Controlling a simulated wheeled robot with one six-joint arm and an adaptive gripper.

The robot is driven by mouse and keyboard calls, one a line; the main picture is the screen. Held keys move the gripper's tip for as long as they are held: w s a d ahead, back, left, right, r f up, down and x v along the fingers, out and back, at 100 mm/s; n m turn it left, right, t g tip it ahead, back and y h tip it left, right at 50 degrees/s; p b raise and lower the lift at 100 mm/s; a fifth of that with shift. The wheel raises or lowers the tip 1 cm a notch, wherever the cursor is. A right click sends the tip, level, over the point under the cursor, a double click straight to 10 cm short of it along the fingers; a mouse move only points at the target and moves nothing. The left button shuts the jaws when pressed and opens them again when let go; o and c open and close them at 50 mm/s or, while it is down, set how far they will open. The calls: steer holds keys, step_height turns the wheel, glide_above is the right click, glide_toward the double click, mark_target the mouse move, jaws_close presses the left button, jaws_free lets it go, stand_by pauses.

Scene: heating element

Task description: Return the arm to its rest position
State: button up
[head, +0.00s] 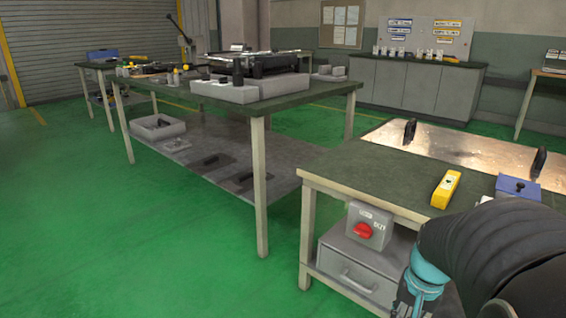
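My arm (490,255) shows at the lower right of the head view, in front of the near workbench. It has a dark ribbed sleeve and a teal and grey joint (428,275) at its left end. The arm bends down past the bench's front and runs out of the bottom edge of the picture. My gripper's fingers do not show, so I cannot see whether they hold anything. The arm hides part of the bench's front right side.
The near workbench (375,180) carries a metal plate (470,150) with black handles, a yellow block (446,188) and a blue box (518,187). A grey switch box (368,226) with a red knob and a drawer (350,270) sit below. Green floor (150,240) is clear at left.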

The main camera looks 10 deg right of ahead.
steer(key=s+a+r+n+t+p, duration=0.1)
steer(key=a+r+n+t, duration=0.1)
steer(key=a+r+n, duration=0.2)
steer(key=s+a+r+n+t+p, duration=0.1)
steer(key=a+r+n, duration=0.3)
steer(key=a+r, duration=0.4)
steer(key=a+t, duration=0.1)
steer(key=a, duration=0.4)
steer(key=shift+s+r+t, duration=0.3)
steer(key=shift+s+r, duration=0.05)
